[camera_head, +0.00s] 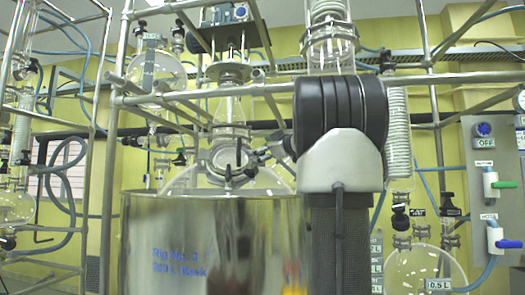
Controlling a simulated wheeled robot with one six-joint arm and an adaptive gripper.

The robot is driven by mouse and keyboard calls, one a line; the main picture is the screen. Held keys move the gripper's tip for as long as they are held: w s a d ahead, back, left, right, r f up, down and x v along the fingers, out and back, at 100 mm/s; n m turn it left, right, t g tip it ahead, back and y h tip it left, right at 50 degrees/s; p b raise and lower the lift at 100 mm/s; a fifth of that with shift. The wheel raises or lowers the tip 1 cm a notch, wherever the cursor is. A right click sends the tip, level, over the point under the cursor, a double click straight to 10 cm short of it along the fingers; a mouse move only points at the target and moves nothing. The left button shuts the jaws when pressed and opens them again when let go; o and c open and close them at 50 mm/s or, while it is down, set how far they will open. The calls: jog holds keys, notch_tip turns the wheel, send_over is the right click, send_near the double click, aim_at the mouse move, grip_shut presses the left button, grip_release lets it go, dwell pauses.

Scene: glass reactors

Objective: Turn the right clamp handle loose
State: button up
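A glass reactor vessel (205,182) stands in the middle, its lower part inside or behind a shiny steel tank (180,235) with blue writing. A metal clamp ring (223,153) sits at the neck on top of the vessel. Small dark clamp parts (239,174) show at its front and right side. I cannot tell which of them is the right clamp handle, or whether it is tight. My arm, with a black ribbed joint and a pale link, stands close in front at right of the vessel. I cannot make out my gripper; it may be hidden behind the arm.
Metal frame poles (107,190) and crossbars surround the vessel. A motor drive (228,14) is above it. A coiled glass condenser (398,125), a round flask (422,268) and a grey valve panel (492,150) stand at right. More glassware and blue hoses are at left.

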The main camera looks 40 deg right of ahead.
jog(key=c, duration=0.9)
jog(key=shift+d+r+n, duration=0.1)
jog(key=shift+r+n, duration=0.05)
jog(key=shift+n, duration=0.25)
jog(key=shift+n+g+y, duration=0.5)
jog(key=shift+n, duration=0.1)
jog(key=n+g+y, duration=0.1)
jog(key=n, duration=0.1)
jog(key=shift+d+n+y, duration=0.1)
jog(key=shift+n+y, duration=0.3)
jog(key=n+g+y, duration=0.1)
jog(key=n+g, duration=0.2)
jog(key=shift+n+y, duration=0.3)
jog(key=shift+r+n+g, duration=0.1)
jog(key=shift+n+g, duration=0.5)
jog(key=shift+g, duration=0.1)
jog(key=shift+r, duration=0.1)
